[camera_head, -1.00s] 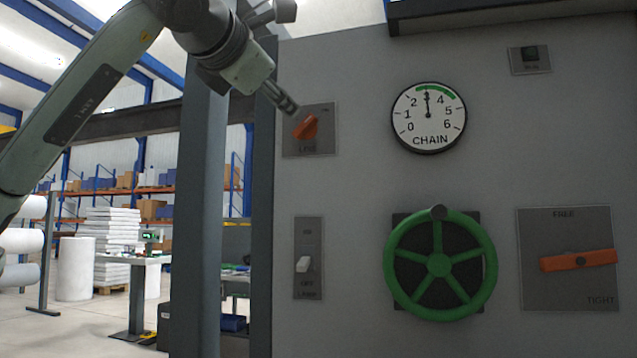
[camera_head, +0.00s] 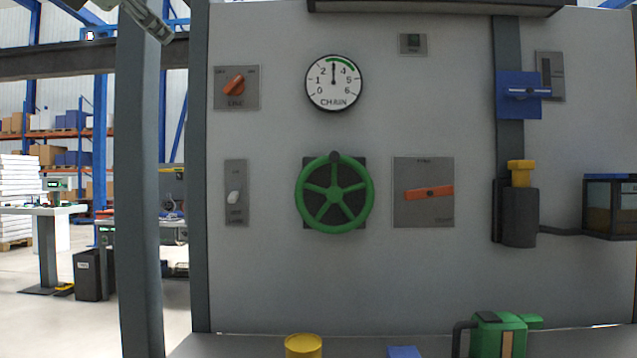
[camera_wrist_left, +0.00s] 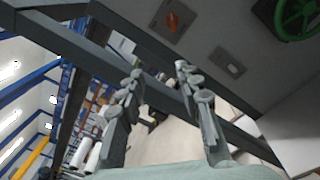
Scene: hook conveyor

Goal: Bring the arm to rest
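My left gripper (camera_head: 156,24) shows at the top left edge of the head view, in front of the dark post and apart from the panel. In the left wrist view its two fingers (camera_wrist_left: 158,72) stand apart with nothing between them. The grey control panel (camera_head: 270,280) carries an orange rotary switch (camera_head: 235,85), a chain gauge (camera_head: 334,83) reading about 3 in the green band, a green handwheel (camera_head: 335,193), an orange lever (camera_head: 429,193) and a lamp switch (camera_head: 236,195). My right gripper is in neither view.
Dark posts (camera_head: 137,230) stand left of the panel. A blue plate (camera_head: 518,95) and a yellow-topped cylinder (camera_head: 520,215) are mounted at right. A yellow container (camera_head: 303,346) and a green can (camera_head: 497,335) stand at the bottom edge.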

